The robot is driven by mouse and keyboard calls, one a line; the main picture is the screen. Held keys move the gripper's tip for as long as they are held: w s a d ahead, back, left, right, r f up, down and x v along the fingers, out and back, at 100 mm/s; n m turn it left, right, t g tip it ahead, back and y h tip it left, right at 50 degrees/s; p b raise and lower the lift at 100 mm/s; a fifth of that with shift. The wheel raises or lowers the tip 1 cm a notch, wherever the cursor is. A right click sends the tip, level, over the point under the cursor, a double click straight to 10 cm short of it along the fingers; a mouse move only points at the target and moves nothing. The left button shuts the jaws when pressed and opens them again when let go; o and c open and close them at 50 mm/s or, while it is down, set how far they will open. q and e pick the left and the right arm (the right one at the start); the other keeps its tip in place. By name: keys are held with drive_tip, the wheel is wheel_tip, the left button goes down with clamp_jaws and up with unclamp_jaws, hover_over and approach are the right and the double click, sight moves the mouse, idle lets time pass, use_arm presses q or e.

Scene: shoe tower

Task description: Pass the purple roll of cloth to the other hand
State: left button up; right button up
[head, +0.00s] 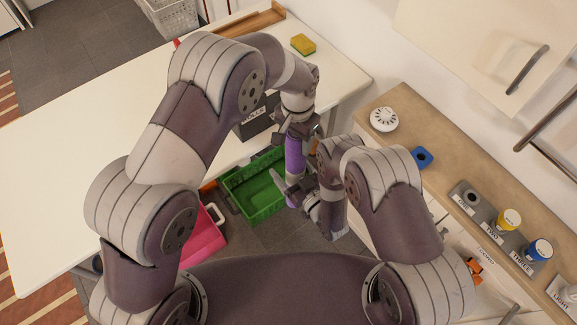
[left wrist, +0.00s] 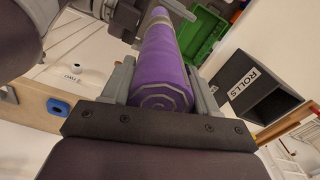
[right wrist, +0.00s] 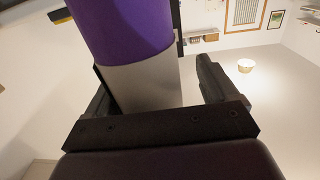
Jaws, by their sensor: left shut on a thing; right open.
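The purple roll of cloth (head: 294,157) hangs roughly upright below my left gripper (head: 297,127) in the head view. In the left wrist view the purple roll (left wrist: 163,60) lies between my left gripper's fingers (left wrist: 160,78), which are shut on it near one end. My right gripper (head: 294,190) is open at the roll's lower end. In the right wrist view the roll (right wrist: 120,30), purple with a pale grey section, stands between my right gripper's open fingers (right wrist: 155,80), closer to the left finger. I cannot tell whether that finger touches it.
A green crate (head: 239,196) and a pink box (head: 205,240) are below and left of the roll. A black box labelled ROLLS (left wrist: 262,93) is close by. A white table (head: 60,150) spans the left; a counter (head: 440,150) with labelled cups runs along the right.

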drive_tip(key=shift+w+a, duration=0.3)
drive_tip(key=shift+w, duration=0.2)
drive_tip(key=c, duration=1.2)
use_arm(q)
drive_tip(key=o, duration=1.2)
drive_tip(key=shift+c, duration=0.2)
